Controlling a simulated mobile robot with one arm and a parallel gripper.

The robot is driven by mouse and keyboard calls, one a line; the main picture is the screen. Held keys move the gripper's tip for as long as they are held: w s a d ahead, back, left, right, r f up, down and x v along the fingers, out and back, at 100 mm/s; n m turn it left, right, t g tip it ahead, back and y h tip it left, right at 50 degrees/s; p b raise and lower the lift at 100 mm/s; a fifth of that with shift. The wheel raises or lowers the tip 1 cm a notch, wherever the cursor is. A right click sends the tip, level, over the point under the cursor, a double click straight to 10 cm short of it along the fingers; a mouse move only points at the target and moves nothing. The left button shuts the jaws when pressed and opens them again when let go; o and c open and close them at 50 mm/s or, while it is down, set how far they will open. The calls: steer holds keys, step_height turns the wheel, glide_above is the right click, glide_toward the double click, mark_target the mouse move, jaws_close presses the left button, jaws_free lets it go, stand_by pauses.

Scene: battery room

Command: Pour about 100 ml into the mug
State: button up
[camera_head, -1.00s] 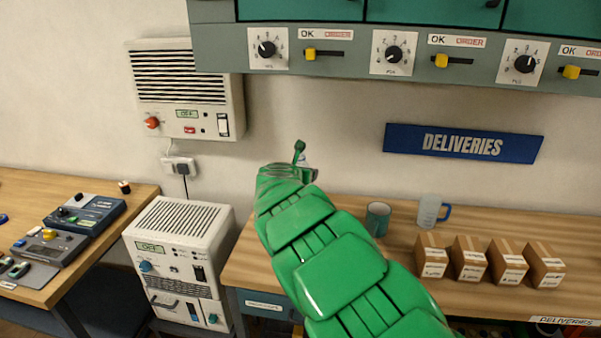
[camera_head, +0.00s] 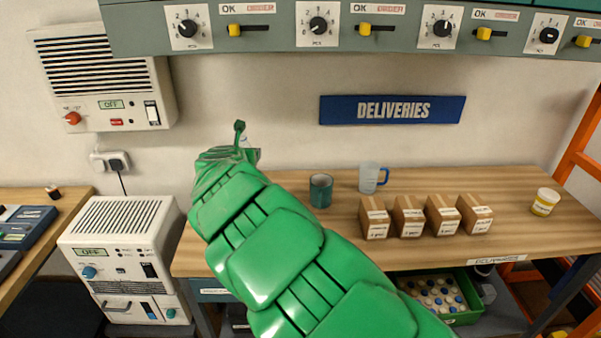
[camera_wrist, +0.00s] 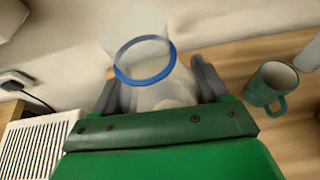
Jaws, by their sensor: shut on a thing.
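The teal mug (camera_head: 321,191) stands upright on the wooden bench, right of my gripper. It also shows in the wrist view (camera_wrist: 268,88), at the right, with its handle toward the camera. My gripper (camera_wrist: 158,92) is shut on a clear vessel with a blue ring (camera_wrist: 145,62), held between the two grey fingers. The vessel's contents cannot be made out. In the head view my green arm hides most of the gripper (camera_head: 243,150) and the vessel. The gripper is left of the mug, apart from it.
A pale cup with a blue handle (camera_head: 371,178) stands right of the mug. Several small cardboard boxes (camera_head: 409,217) line the bench front. A tub (camera_head: 544,202) is at the right end. A wall cabinet (camera_head: 270,35) hangs above; a white heater-like unit (camera_head: 122,245) stands left.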

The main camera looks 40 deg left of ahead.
steer(key=w+d+f+n+g+y, duration=0.4)
steer(key=w+d+f+n+g, duration=0.4)
steer(key=w+f, duration=0.2)
steer(key=shift+f+n+g, duration=0.3)
steer(key=shift+f+g, duration=0.1)
steer(key=shift+f, duration=0.15)
stand_by(0.9)
steer(key=shift+w+r+y, duration=0.1)
steer(key=shift+y, duration=0.3)
